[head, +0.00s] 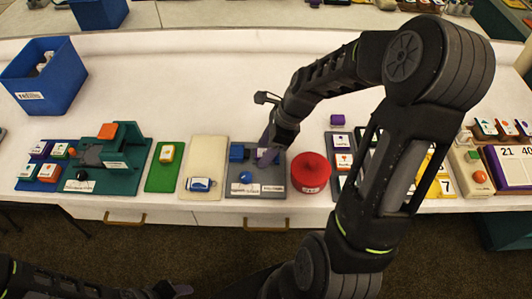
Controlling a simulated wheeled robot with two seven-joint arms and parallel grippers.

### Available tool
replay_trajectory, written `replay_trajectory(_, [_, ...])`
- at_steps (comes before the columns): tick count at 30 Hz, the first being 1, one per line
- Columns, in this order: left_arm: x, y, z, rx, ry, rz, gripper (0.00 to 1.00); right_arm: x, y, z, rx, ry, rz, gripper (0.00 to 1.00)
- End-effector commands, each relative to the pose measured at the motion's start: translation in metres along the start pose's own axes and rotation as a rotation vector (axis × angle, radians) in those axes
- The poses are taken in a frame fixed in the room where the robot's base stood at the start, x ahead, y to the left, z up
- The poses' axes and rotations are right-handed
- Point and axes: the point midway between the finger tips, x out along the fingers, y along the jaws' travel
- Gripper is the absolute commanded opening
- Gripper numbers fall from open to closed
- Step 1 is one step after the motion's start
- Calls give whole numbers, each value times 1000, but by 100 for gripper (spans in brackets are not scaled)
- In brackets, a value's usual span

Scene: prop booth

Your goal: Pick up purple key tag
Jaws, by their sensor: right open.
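My right gripper (269,150) comes down from above over the grey tray (262,190) at the middle of the table. It is open, its fingers at the tray's back right. A small purple piece (267,157), which looks like the purple key tag, shows at the fingertips, partly covered by them. I cannot tell whether the fingers touch it. A blue block (237,152) and a blue piece with a round top (245,177) are on the same tray, left of the gripper. My left arm shows dark along the bottom edge; its jaws are not clear.
A red round container (311,172) stands just right of the tray. A cream board (205,160) and a green board (164,176) lie to the left. Another purple block (337,119) sits farther right. A blue bin (42,84) stands back left. The table's back middle is clear.

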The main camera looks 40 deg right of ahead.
Motion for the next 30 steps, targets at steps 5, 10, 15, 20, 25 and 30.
replay_trajectory(5, [0, 0, 0, 0, 0, 0, 50, 0, 0, 0, 0, 0, 0, 60])
replay_trajectory(10, [0, 0, 0, 0, 0, 0, 50, 0, 0, 0, 0, 0, 0, 60])
replay_trajectory(15, [0, 0, 0, 0, 0, 0, 50, 0, 0, 0, 0, 0, 0, 53])
replay_trajectory(20, [0, 0, 0, 0, 0, 0, 50, 0, 0, 0, 0, 0, 0, 40])
replay_trajectory(25, [0, 0, 0, 0, 0, 0, 50, 0, 0, 0, 0, 0, 0, 26])
replay_trajectory(30, [0, 0, 0, 0, 0, 0, 50, 0, 0, 0, 0, 0, 0, 13])
